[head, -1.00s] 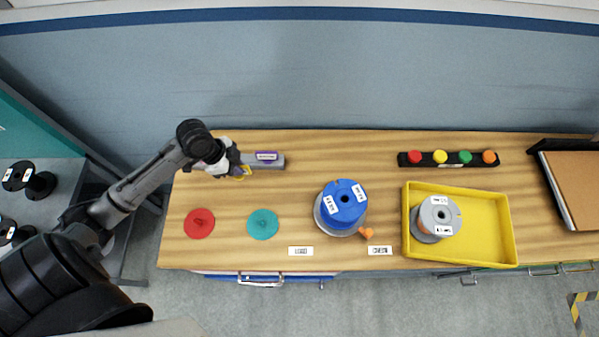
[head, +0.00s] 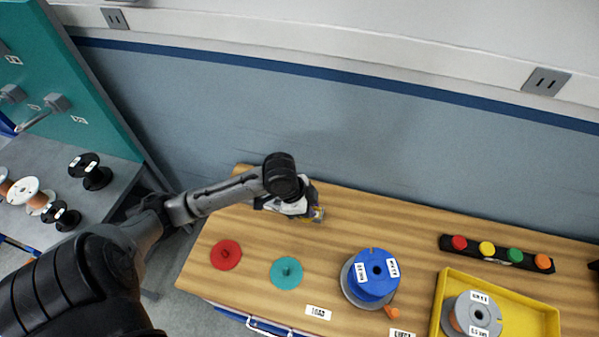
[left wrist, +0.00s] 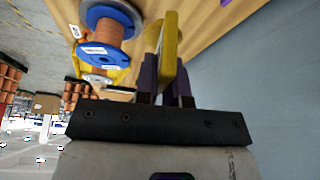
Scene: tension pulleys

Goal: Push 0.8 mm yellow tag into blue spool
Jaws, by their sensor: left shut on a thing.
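My left gripper (head: 318,216) is above the back part of the wooden table. It is shut on a yellow tag (left wrist: 168,55), which stands between the purple fingers in the left wrist view. The blue spool (head: 376,272) stands upright on a grey round base, to the right and nearer the front than the gripper. It also shows in the left wrist view (left wrist: 101,40), apart from the tag, with orange-brown winding between blue flanges. White labels are on its top. My right gripper is in neither current view.
A red disc (head: 226,254) and a teal disc (head: 286,273) lie left of the spool. An orange piece (head: 392,312) lies beside it. A yellow tray (head: 540,318) holds a grey spool (head: 472,313). A black rack (head: 490,252) with coloured knobs stands at the back right.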

